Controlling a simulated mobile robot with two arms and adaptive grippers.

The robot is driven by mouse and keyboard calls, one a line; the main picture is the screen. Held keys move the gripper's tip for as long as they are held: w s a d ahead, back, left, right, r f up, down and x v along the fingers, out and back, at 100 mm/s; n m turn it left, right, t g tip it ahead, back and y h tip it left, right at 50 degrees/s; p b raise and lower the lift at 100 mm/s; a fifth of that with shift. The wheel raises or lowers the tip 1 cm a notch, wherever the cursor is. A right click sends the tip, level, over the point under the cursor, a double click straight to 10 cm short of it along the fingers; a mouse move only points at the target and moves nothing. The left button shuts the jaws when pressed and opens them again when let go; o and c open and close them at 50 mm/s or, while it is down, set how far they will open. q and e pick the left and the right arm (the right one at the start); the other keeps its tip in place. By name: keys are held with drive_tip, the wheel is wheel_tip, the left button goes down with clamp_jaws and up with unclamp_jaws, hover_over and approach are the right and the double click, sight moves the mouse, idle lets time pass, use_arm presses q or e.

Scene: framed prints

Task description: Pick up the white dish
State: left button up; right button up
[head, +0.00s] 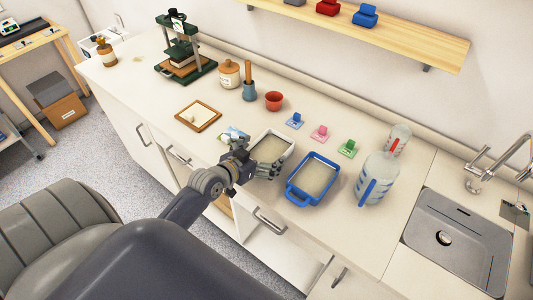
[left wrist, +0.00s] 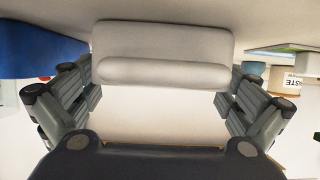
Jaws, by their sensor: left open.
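The white dish (head: 290,153), a rectangular tray with a greyish-beige inside, sits on the counter. My left gripper (head: 266,168) is at its near side and hides part of it in the head view. In the left wrist view the dish's pale wall and rounded edge (left wrist: 163,72) lie ahead, between the two spread fingers of my left gripper (left wrist: 160,98). The gripper is open, with gaps between the fingers and the dish edge. I cannot tell how deep the edge sits between them. My right gripper is not in view.
A blue tray (head: 300,197) stands close to the right of the dish; its blue side shows in the left wrist view (left wrist: 35,50). Large clear bottles (head: 378,178) and a sink (head: 455,240) are further right. A framed board (head: 198,116) and jars stand left and behind.

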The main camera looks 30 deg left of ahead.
sight(267, 158)
use_arm(q)
drive_tip(key=shift+x, duration=0.95)
drive_tip(key=c, duration=1.2)
drive_tip(key=shift+r, duration=0.15)
wheel_tip(267, 158, up, 10)
